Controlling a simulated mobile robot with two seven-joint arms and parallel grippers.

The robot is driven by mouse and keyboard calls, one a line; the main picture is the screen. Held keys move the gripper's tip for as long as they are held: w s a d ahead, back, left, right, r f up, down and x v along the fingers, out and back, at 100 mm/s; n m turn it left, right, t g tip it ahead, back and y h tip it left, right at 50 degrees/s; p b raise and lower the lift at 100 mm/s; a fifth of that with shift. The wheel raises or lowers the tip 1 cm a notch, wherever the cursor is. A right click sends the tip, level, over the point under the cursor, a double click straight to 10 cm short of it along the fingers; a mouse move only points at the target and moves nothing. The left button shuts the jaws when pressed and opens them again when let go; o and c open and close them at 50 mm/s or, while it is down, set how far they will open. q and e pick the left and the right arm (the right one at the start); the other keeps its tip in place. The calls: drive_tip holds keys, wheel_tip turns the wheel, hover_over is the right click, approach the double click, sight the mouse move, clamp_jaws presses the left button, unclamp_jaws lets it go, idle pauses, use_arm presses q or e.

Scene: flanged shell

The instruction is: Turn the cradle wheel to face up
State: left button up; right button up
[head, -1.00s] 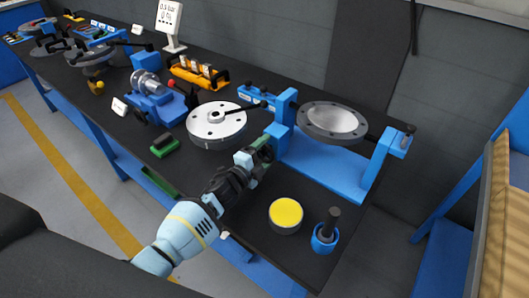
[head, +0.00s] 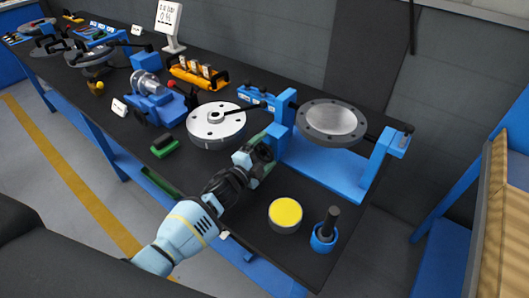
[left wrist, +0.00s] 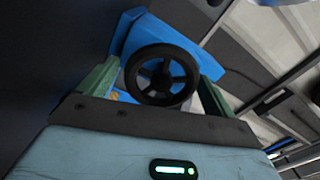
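The cradle (head: 327,168) is a blue frame at the right end of the bench. It carries a grey flanged shell (head: 333,120), whose round open face is tilted towards the head camera. The black spoked cradle wheel (left wrist: 162,75) shows in the left wrist view, in front of a blue block. My left gripper (head: 263,152) is at the cradle's near left end. Its green fingers (left wrist: 158,82) stand on either side of the wheel, close against its rim. In the head view the gripper hides most of the wheel. My right gripper is not in view.
A round grey plate (head: 216,124) with a black-handled tool on it stands left of the cradle. A yellow-topped tin (head: 285,215) and a blue cup with a dark handle (head: 326,231) stand near the front right edge. A blue vise (head: 157,98) is farther left.

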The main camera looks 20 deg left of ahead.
use_arm(q)
drive_tip(key=shift+p+v, duration=0.35)
drive_tip(key=shift+v, duration=3.55)
drive_tip(key=shift+s, duration=0.1)
